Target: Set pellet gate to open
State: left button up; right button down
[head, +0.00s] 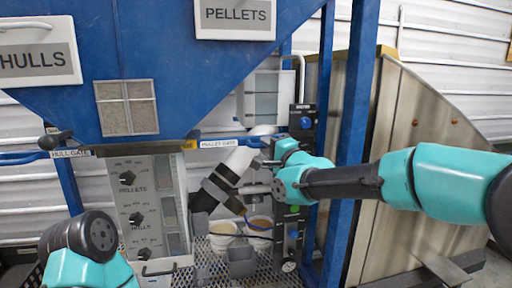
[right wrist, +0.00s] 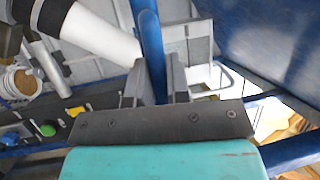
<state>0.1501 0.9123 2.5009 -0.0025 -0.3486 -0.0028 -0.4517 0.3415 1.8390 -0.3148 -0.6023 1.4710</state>
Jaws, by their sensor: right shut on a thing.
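The "PELLET GATE" label (head: 222,143) is on the blue frame under the hopper, beside the white pipe (head: 240,160). My right gripper (head: 268,152) is at the right of this label, in front of the pipe's upper end. In the right wrist view my right gripper (right wrist: 155,78) is shut around a blue bar (right wrist: 151,40), which appears to be the pellet gate handle. The gripper hides much of that handle in the head view. My left arm shows at the bottom left of the head view, but its gripper fingers do not show.
The "HULL GATE" label (head: 72,154) and a black-knobbed handle (head: 55,140) are at the left. A dial panel (head: 135,205) stands below. A black control box (head: 303,120) and blue post (head: 355,120) are close to my right arm. Buckets (head: 222,230) stand below the pipe.

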jog(key=shift+w+d, duration=0.2)
jog(key=shift+d, duration=0.65)
jog(key=shift+w+d, duration=0.15)
jog(key=shift+d, duration=0.65)
jog(key=c, duration=1.1)
grip_release()
jog(key=shift+d, duration=0.1)
jog(key=shift+s, duration=0.1)
jog(key=v, duration=1.7)
jog(key=shift+f, duration=0.15)
